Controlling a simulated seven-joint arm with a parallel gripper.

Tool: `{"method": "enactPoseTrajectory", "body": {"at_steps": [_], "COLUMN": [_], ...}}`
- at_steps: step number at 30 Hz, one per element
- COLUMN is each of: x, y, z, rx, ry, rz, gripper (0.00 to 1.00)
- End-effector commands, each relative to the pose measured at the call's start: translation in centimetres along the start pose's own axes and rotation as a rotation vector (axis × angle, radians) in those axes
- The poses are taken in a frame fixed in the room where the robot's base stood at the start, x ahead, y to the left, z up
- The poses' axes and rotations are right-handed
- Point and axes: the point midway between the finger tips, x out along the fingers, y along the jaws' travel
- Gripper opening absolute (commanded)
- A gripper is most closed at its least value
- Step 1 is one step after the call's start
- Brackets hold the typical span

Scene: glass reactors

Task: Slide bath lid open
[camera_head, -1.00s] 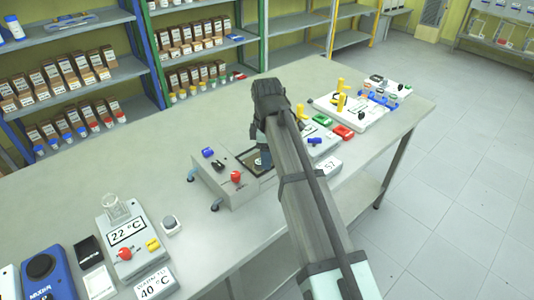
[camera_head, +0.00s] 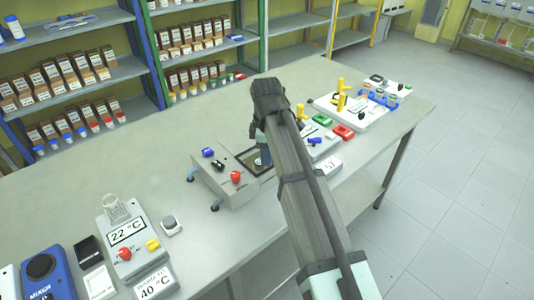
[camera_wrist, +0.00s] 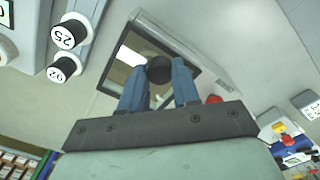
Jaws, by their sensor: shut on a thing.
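The bath (camera_head: 218,182) is a grey box with a blue knob and a red knob on its top, left of my arm in the head view. A dark-framed opening shows on its right part, partly hidden by my arm. In the wrist view the dark frame (camera_wrist: 118,52) surrounds a shiny, reflecting surface. A round black knob (camera_wrist: 159,68) sits between the two blue fingers of my gripper (camera_wrist: 160,82). My gripper is shut on this knob, which seems to be the lid's handle. In the head view my gripper (camera_head: 263,157) reaches down at the opening; the lid's outline is unclear.
Boards with coloured parts (camera_head: 345,108) stand on the bench beyond my arm to the right. A 22 °C device (camera_head: 125,237) and a blue mixer (camera_head: 47,270) stand at the front left. The bench behind the bath is clear. Shelves with bottles line the back.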

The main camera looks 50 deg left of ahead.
Motion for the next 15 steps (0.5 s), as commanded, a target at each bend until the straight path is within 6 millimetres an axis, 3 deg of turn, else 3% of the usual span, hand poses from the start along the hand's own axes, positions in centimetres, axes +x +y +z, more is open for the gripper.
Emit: {"method": "enactPoseTrajectory", "body": {"at_steps": [5,12,15], "x": [-0.1,-0.2,-0.1], "y": [2.3,6.7,7.4], "z": [-2.0,-6.4,-7.2], "rx": [-0.001,-0.001,0.0], "ry": [0.0,0.0,0.0], "rz": [0.0,0.001,0.001], "gripper": [0.0,0.0,0.0]}}
